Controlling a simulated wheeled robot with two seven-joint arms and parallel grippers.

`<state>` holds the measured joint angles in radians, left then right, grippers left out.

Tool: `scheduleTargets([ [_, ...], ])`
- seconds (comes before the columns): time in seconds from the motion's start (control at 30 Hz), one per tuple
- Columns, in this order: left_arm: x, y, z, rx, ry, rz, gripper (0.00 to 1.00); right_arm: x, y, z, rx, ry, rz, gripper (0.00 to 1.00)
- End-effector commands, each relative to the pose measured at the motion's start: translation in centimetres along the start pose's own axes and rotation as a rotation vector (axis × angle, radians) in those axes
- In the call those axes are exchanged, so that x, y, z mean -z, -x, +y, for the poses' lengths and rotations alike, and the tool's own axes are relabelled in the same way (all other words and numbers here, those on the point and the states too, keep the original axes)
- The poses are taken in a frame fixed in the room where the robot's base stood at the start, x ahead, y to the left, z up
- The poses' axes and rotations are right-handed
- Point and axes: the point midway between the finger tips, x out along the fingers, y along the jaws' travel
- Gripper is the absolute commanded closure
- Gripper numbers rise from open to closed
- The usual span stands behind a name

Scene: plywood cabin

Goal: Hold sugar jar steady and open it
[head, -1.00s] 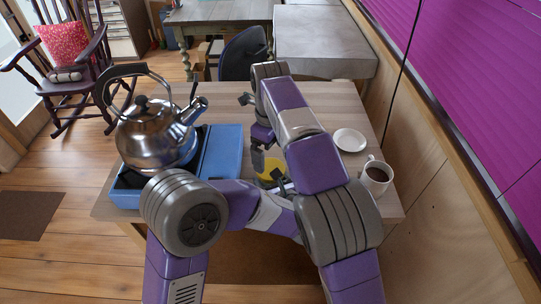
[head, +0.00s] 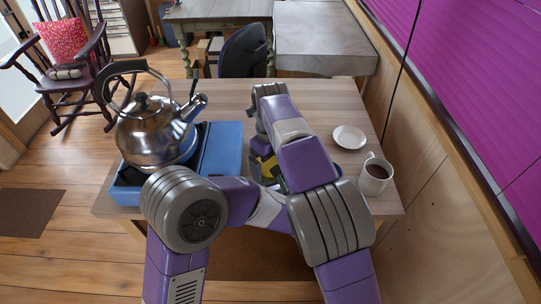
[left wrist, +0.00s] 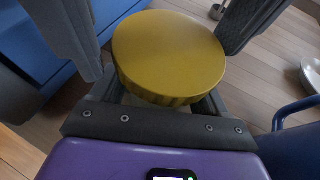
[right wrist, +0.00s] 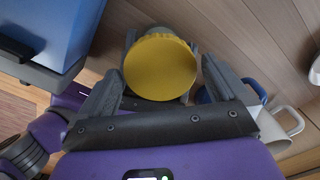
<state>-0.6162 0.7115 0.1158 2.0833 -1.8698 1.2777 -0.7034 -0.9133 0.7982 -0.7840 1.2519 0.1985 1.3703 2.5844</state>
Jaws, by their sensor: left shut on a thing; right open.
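The sugar jar's round yellow lid fills the middle of the left wrist view (left wrist: 168,55) and shows in the right wrist view (right wrist: 160,67). In the head view only a little of the lid (head: 269,165) shows, behind my right arm. My left gripper (right wrist: 158,45) is shut on the jar below the lid; the jar's body is mostly hidden. My right gripper (right wrist: 160,82) is open, its fingers spread to either side of the lid with gaps. Its fingers also flank the lid in the left wrist view.
A steel kettle (head: 152,130) stands on a blue stove or case (head: 222,150) left of the jar. A white mug of dark drink (head: 375,177) and a white saucer (head: 349,138) are on the right. A blue curved thing (left wrist: 295,117) is close by. The table's back is clear.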

Motion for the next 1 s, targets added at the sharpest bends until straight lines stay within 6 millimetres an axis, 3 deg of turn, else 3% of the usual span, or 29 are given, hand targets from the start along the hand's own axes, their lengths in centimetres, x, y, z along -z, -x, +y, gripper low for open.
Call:
scheduleTargets([
  [0.2,-0.02,0.00,-0.01,0.000,0.000,0.000,1.00,-0.01,-0.03,0.01,0.000,0.001,0.000,0.00],
  [0.53,-0.02,0.00,-0.02,0.000,0.000,0.000,1.00,-0.01,-0.01,0.01,0.000,0.001,0.000,0.51],
  [1.0,-0.02,0.00,-0.02,0.000,0.000,0.000,1.00,0.01,0.01,0.02,-0.001,0.302,0.001,0.52],
])
